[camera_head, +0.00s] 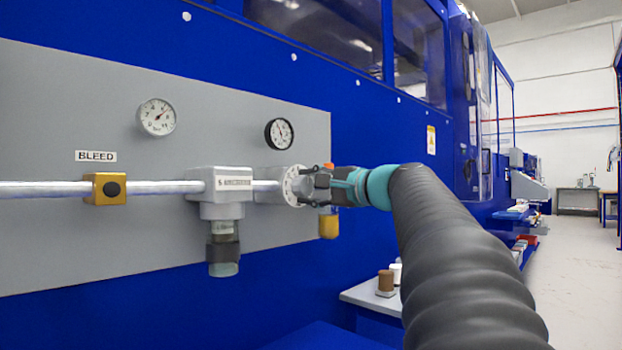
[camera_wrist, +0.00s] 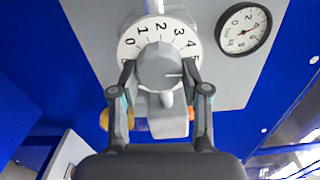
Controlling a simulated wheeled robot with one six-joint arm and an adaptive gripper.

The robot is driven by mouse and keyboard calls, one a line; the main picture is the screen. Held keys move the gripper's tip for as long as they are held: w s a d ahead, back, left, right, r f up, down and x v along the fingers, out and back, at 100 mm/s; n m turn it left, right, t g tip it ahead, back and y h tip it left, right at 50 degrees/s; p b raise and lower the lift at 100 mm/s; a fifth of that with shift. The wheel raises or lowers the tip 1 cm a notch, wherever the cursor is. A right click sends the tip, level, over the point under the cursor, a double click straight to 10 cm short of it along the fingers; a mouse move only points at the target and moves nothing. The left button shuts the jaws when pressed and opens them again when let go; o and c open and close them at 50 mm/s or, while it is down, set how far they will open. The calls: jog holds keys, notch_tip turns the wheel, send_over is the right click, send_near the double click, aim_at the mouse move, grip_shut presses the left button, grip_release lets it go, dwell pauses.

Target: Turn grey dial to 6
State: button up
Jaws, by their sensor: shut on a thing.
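The grey dial (camera_wrist: 158,66) is a round knob in the middle of a white scale plate (camera_wrist: 129,48) in the wrist view. The numbers 0 to 5 show along its upper arc. The dark mark on the knob points right, a little past the 5; the scale there is hidden by a finger. My gripper (camera_wrist: 160,78) is shut on the knob, one finger on each side. In the head view my gripper (camera_head: 312,186) meets the white dial plate (camera_head: 289,185) at the right end of the pipe, and hides the knob.
Two gauges (camera_head: 157,117) (camera_head: 279,133) sit on the grey panel (camera_head: 60,90) above the pipe. A yellow bleed block (camera_head: 105,188) and a regulator (camera_head: 222,190) are to the left. A yellow part (camera_head: 328,226) hangs just below my gripper.

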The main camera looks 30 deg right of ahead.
jog(key=shift+m+p, duration=1.1)
jog(key=shift+m, duration=1)
jog(key=o, duration=1.1)
jog(key=shift+f, duration=0.1)
jog(key=shift+o, duration=0.2)
jog(key=shift+s, duration=0.15)
jog(key=v, duration=1.1)
jog(key=shift+s+d, duration=0.15)
jog(key=shift+s, duration=0.2)
